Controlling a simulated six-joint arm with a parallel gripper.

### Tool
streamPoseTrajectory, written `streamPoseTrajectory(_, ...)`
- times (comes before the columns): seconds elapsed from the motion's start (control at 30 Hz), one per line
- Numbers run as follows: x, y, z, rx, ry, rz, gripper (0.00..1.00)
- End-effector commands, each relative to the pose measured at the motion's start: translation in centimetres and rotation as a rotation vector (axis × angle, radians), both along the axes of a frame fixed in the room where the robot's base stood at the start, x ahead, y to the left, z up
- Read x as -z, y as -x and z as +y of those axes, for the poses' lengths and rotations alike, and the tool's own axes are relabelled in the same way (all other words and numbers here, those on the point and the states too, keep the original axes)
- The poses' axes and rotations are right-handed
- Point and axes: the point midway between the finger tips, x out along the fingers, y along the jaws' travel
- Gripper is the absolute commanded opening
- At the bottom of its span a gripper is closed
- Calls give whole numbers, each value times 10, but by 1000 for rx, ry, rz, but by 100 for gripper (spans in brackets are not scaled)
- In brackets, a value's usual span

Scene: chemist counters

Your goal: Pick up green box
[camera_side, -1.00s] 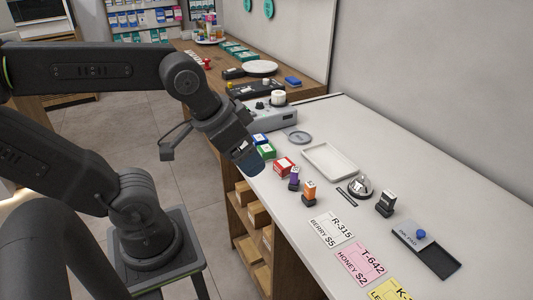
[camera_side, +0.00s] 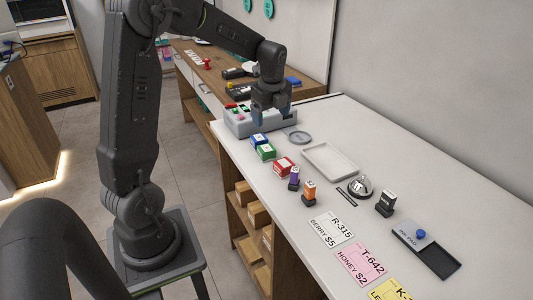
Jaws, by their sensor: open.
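The green box (camera_side: 266,152) sits on the white counter near its left edge, between a blue box (camera_side: 258,140) and a red box (camera_side: 284,165). It is small, with a pale label on top. My gripper (camera_side: 271,119) points down above the far end of the counter, in front of the grey device. It is open and empty, up and beyond the green box, apart from it.
Purple (camera_side: 294,178) and orange (camera_side: 309,193) stamps stand nearer along the edge. A white tray (camera_side: 331,160), a grey ring (camera_side: 299,137) and a bell (camera_side: 360,186) lie to the right. The grey device (camera_side: 236,124) stands close behind my gripper.

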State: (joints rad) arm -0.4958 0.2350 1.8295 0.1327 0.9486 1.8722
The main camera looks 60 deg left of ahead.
Motion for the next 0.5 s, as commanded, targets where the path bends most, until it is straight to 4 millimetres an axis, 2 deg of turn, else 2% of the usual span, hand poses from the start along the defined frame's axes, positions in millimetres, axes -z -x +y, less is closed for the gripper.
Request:
streamPoseTrajectory(0.03,11,-3,14,53,1,31,83)
streamPoseTrajectory(0.17,24,-6,33,154,1,73,83)
streamPoseTrajectory(0.37,47,-7,40,190,4,88,83)
streamPoseTrajectory(0.5,75,-7,44,189,5,89,83)
